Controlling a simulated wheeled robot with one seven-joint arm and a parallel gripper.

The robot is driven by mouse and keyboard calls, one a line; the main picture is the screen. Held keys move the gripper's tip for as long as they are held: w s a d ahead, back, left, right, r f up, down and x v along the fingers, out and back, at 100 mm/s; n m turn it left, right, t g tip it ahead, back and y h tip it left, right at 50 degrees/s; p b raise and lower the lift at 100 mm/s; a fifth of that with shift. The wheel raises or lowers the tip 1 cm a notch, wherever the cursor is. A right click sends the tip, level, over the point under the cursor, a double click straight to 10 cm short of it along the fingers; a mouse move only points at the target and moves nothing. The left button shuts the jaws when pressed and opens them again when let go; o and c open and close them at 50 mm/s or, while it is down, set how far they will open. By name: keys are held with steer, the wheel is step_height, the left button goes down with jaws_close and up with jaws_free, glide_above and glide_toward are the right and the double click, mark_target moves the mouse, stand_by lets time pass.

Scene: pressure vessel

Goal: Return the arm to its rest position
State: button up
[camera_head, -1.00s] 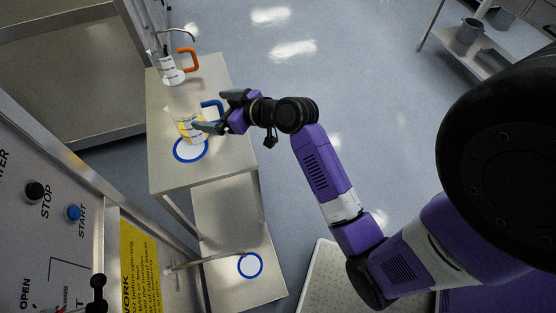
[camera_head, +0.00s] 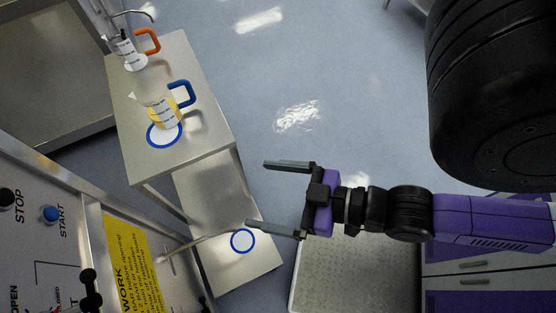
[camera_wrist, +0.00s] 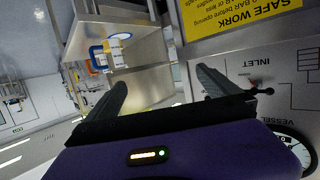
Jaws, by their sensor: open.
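My gripper (camera_head: 272,198) is open and empty in the head view, its two fingers spread wide and pointing left. It hangs over the floor to the right of the steel table and shows also in the wrist view (camera_wrist: 165,85). My arm extends from the gripper to the right edge. The beaker with the blue handle (camera_head: 166,108) holds something yellow and stands upright on the table, apart from my gripper. It also shows in the wrist view (camera_wrist: 115,50).
A beaker with an orange handle (camera_head: 130,54) stands at the table's far end. The steel table (camera_head: 200,75) has a lower shelf (camera_head: 215,215) with a blue ring. A control panel (camera_head: 30,240) with buttons and a yellow sign (camera_head: 130,265) stands at left. Open floor lies above centre.

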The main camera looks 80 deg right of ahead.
steer(key=shift+s+a+r+n+y, duration=0.2)
steer(key=shift+s+a+r, duration=0.1)
steer(key=shift+s+r, duration=0.25)
steer(key=shift+s+a+r+n+y, duration=0.1)
steer(key=shift+s+a+r+y, duration=0.15)
steer(key=shift+s+r, duration=0.2)
stand_by(0.6)
